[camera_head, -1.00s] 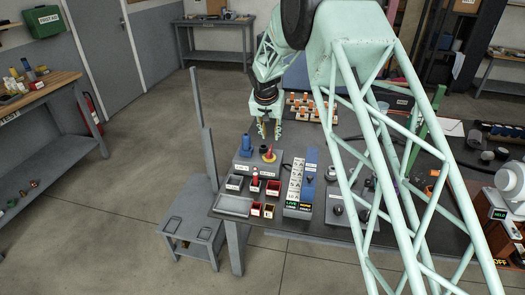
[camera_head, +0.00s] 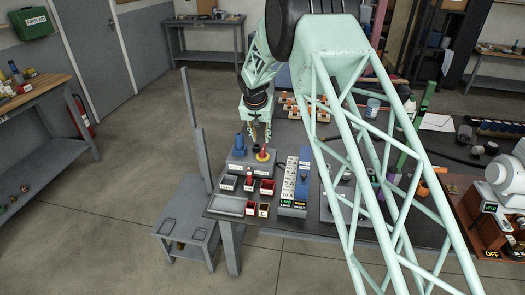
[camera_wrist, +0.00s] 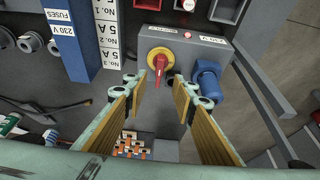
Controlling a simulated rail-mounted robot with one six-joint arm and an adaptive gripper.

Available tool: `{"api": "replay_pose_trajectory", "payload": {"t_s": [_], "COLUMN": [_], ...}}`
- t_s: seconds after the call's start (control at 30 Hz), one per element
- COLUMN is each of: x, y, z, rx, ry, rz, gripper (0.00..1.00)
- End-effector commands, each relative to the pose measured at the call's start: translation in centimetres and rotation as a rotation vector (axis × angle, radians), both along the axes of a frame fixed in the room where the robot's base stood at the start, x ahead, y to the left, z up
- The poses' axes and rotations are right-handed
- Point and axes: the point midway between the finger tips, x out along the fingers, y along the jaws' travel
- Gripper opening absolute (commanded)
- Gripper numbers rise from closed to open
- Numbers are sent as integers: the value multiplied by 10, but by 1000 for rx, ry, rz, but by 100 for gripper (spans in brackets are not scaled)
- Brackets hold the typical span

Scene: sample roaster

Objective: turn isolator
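The isolator is a red rotary handle on a yellow disc (camera_wrist: 160,61), set in a grey box (camera_wrist: 190,48). In the head view the isolator (camera_head: 262,155) is near the left end of the bench, just below my fingertips. My gripper (camera_head: 260,137) points down and is open and empty. In the wrist view my gripper (camera_wrist: 160,90) has its padded fingers spread to either side of the red handle, apart from it. The handle points toward the lower edge of the wrist view, slightly tilted. Its lower parts are partly hidden in the head view.
A blue plug-like fitting (camera_wrist: 208,78) stands on the same box, close to the right finger. A red lamp (camera_wrist: 188,34) is near the disc. A blue fuse block (camera_wrist: 70,38) and white labelled strip (camera_wrist: 108,35) lie left. Orange-and-white parts (camera_wrist: 132,146) lie behind.

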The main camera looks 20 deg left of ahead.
Motion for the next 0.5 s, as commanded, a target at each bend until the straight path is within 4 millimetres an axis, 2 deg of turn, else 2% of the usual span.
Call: {"api": "replay_pose_trajectory", "payload": {"t_s": [0.5], "x": [23], "y": [4], "z": [-59], "rx": [-1], "ry": [2], "rz": [0], "gripper": [25]}}
